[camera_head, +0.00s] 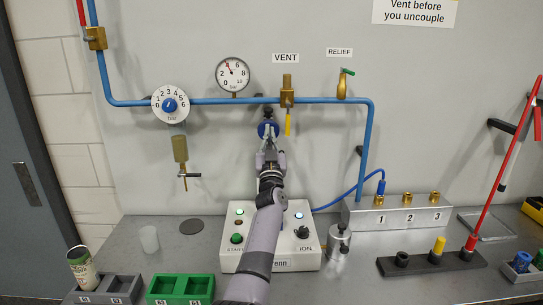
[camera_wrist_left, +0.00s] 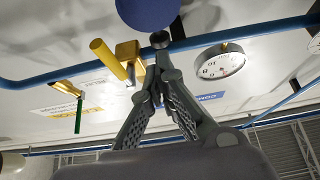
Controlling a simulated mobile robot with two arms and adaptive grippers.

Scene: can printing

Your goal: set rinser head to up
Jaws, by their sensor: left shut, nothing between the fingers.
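A round blue part (camera_head: 268,129) with a dark piece above it sits in front of the wall, below the blue pipe. I cannot tell for sure that it is the rinser head. In the left wrist view a blue disc (camera_wrist_left: 148,8) fills the top edge, with a small black knob (camera_wrist_left: 160,38) below it. My left gripper (camera_head: 269,143) is at this blue part, raised above the control box. In the left wrist view its fingertips (camera_wrist_left: 160,50) are together, close to the black knob; contact is unclear. My right gripper is not in view.
The vent valve's yellow lever (camera_head: 288,124) hangs just right of my left gripper. A gauge (camera_head: 233,74) and numbered dial (camera_head: 170,105) are left. The control box (camera_head: 230,262) stands below my arm. A metal block (camera_head: 365,216) and black rack (camera_head: 450,262) are right.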

